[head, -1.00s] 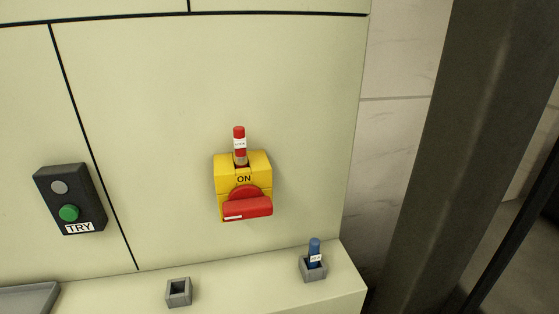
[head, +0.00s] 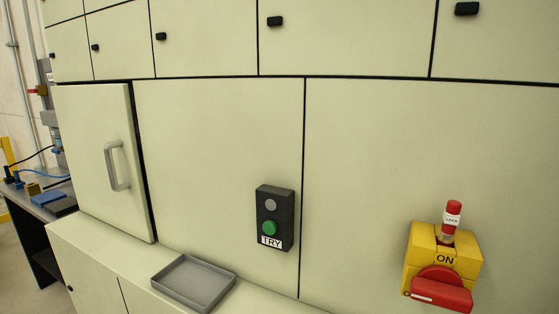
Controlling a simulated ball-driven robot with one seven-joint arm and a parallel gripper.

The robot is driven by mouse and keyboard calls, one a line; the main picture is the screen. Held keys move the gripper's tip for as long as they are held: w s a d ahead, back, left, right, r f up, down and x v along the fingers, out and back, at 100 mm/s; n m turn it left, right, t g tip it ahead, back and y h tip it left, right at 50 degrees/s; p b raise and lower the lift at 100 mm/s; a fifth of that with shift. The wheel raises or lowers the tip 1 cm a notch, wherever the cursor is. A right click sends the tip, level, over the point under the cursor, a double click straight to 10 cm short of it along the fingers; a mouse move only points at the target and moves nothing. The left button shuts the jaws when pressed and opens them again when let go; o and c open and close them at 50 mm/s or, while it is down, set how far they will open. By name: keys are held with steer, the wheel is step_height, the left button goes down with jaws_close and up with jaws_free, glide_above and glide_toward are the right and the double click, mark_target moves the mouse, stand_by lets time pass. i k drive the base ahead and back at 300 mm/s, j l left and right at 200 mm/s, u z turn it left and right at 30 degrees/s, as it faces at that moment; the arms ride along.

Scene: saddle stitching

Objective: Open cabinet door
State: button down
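The cabinet door (head: 88,150) is a pale cream panel at the left of the head view. It has a grey vertical bar handle (head: 117,166) on its right side. A dark gap runs along its right edge, and the door looks closed or nearly closed; I cannot tell if it is slightly ajar. My gripper is not in view.
A grey tray (head: 168,283) sits on the ledge below the panels. A black TRY button box (head: 275,218) and a yellow and red ON switch (head: 441,258) with a red lock stick out from the wall. A workbench (head: 40,204) stands at far left.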

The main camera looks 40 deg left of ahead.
mark_target(95, 121)
steer(key=u, duration=2.05)
